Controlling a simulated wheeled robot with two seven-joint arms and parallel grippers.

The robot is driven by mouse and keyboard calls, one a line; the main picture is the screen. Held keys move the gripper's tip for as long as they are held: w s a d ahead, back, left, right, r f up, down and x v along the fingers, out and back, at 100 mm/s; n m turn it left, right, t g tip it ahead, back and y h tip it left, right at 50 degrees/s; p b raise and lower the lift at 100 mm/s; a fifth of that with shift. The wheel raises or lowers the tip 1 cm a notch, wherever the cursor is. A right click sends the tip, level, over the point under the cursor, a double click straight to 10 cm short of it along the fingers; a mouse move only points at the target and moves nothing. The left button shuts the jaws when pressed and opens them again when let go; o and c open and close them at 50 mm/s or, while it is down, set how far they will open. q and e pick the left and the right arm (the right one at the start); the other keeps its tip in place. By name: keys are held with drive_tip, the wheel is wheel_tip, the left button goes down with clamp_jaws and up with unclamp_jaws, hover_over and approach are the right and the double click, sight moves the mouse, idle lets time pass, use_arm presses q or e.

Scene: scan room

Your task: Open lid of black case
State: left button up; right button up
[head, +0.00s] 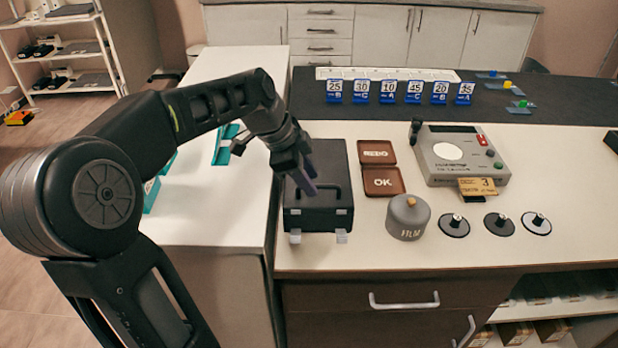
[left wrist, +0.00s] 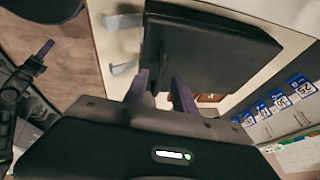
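The black case (head: 330,217) sits on the counter with its lid (head: 325,155) down. It has a dark handle, and two pale latches (head: 295,237) (head: 341,237) stick out at its front edge. In the left wrist view the case (left wrist: 215,50) is beyond my fingers, with the latches (left wrist: 122,21) at its left.
Right of the case are two brown trays (head: 382,181), a grey FILM canister (head: 408,217), a grey device (head: 462,155) and several black discs (head: 497,225). Numbered blue tags (head: 388,91) stand behind. A white side counter (head: 225,190) lies left.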

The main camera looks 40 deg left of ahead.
use_arm(q)
drive_tip(key=shift+w+f, duration=0.1)
drive_tip(key=shift+f, duration=0.1)
clamp_jaws()
idle(1.4)
